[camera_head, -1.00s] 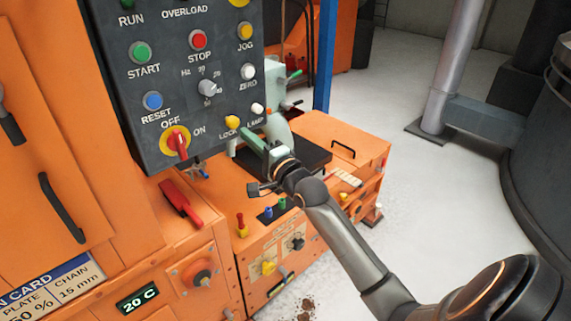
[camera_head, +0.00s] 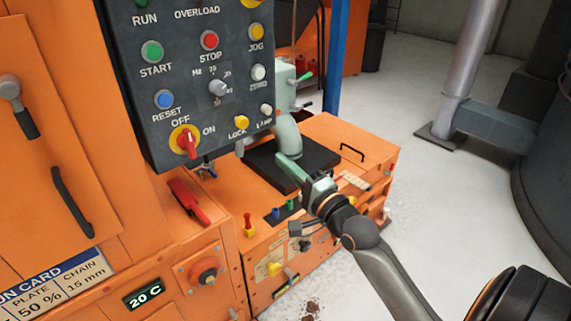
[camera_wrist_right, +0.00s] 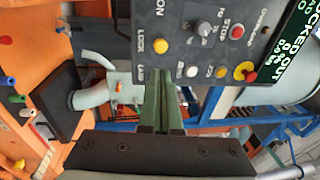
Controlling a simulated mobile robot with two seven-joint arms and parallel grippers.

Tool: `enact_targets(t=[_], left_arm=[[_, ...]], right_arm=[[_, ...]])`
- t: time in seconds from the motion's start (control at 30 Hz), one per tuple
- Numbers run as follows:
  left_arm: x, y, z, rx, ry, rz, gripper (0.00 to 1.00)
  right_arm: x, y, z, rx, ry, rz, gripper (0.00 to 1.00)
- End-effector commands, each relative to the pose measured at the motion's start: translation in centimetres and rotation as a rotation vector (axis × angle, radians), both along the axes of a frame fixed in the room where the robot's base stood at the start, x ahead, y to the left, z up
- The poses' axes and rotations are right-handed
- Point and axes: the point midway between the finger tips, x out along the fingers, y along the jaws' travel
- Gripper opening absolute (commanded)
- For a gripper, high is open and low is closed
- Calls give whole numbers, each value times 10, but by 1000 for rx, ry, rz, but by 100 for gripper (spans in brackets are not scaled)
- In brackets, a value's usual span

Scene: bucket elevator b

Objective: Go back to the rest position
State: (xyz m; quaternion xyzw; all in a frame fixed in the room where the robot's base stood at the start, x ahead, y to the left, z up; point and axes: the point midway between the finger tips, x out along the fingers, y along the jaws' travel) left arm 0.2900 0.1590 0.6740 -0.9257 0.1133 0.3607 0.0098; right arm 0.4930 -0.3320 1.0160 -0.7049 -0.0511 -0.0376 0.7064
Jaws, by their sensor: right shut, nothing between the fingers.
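My right gripper (camera_head: 291,168) is in front of the dark plate on the orange machine, below and right of the control panel. Its green fingers are together and hold nothing. In the right wrist view the shut fingers (camera_wrist_right: 162,103) point toward the panel's edge, with free space around their tips. The control panel (camera_head: 215,120) carries several buttons and knobs, and a red-handled rotary switch on a yellow disc (camera_head: 186,141) between OFF and ON. My left gripper is not in view.
The orange machine (camera_head: 130,225) fills the left, with a red lever (camera_head: 188,202) and black handles. A black plate (camera_head: 262,163) with a pale curved pipe (camera_head: 287,132) lies behind my gripper. A grey post (camera_head: 461,60) and dark tank (camera_head: 545,190) stand right. The grey floor between is open.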

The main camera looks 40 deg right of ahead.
Motion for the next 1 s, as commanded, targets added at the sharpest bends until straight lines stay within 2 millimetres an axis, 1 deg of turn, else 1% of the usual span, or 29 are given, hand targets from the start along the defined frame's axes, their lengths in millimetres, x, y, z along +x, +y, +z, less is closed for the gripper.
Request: enact_targets(t=[0.33,0.4,0.47,0.57,0.6,0.67,0.7,0.77,0.8,0.87,0.9,1.0], left_arm=[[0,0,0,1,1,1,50],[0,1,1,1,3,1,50],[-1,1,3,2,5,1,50],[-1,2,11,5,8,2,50],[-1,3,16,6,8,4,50],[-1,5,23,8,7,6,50],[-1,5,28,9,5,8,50],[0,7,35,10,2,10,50],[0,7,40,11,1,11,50],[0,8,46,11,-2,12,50],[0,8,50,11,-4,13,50],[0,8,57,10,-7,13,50]], right_arm=[[0,0,-1,-2,2,0,0],[0,2,-6,-25,18,-1,0],[-2,7,-19,-77,52,-2,0],[-10,22,-57,-248,151,10,0],[-17,31,-78,-343,202,23,0],[-32,47,-112,-504,283,59,0],[-44,58,-135,-616,333,94,0],[-65,75,-167,-786,399,157,0],[-81,87,-187,-895,434,207,0],[-107,104,-213,-1052,475,288,0],[-124,115,-228,-1146,494,346,0],[-162,138,-257,-1342,513,478,0]])
